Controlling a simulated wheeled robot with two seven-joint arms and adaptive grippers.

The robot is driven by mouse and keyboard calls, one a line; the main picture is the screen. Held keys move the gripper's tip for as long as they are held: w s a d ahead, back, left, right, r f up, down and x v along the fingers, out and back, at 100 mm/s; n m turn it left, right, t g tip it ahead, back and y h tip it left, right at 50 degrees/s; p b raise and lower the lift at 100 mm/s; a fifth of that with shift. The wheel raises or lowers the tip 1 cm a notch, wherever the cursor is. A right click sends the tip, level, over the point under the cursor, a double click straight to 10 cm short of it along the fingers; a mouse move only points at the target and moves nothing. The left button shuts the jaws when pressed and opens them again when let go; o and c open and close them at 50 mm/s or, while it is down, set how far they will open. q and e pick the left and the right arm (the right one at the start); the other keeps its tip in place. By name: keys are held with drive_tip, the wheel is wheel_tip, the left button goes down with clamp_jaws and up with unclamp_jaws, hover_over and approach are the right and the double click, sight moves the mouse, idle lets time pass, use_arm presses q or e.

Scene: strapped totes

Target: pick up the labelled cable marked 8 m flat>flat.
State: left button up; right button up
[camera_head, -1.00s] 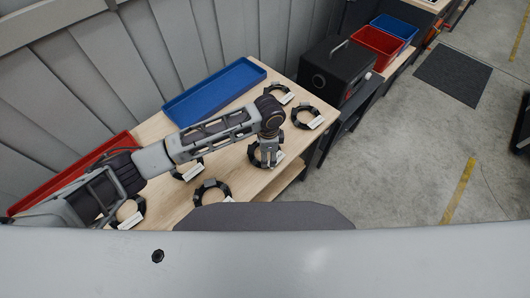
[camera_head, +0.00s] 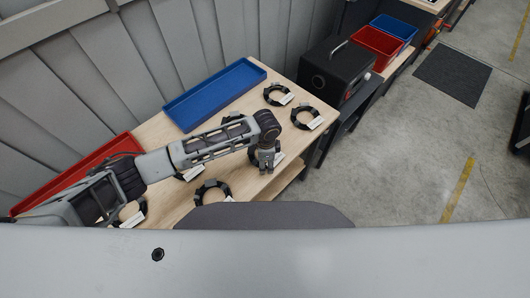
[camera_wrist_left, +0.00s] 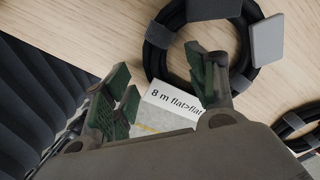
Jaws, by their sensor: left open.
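The cable marked "8 m flat>flat" (camera_wrist_left: 153,62) is a black coil with grey straps lying on the wooden table. Its white label (camera_wrist_left: 172,106) lies between my left gripper's fingers in the wrist view, its lower part hidden by the gripper. In the head view the label (camera_head: 279,157) shows beside the gripper, and the coil is mostly hidden by my arm. My left gripper (camera_wrist_left: 162,82) is open with green-padded fingers, above the label edge of the coil. In the head view the left gripper (camera_head: 266,168) points down. I cannot tell whether it touches the cable. My right gripper is not in view.
Other labelled coils lie on the table, including ones at the back right (camera_head: 302,118), the back (camera_head: 276,95) and the front (camera_head: 205,197). A blue tray (camera_head: 215,98) and a red tray (camera_head: 80,172) line the wall side. A black box (camera_head: 335,75) stands beyond the table.

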use_arm(q)
drive_tip(key=shift+f, duration=0.15)
idle(0.3)
clamp_jaws()
wheel_tip(320, 180, up, 10)
drive_tip(key=b, duration=0.1)
idle(0.9)
idle(0.3)
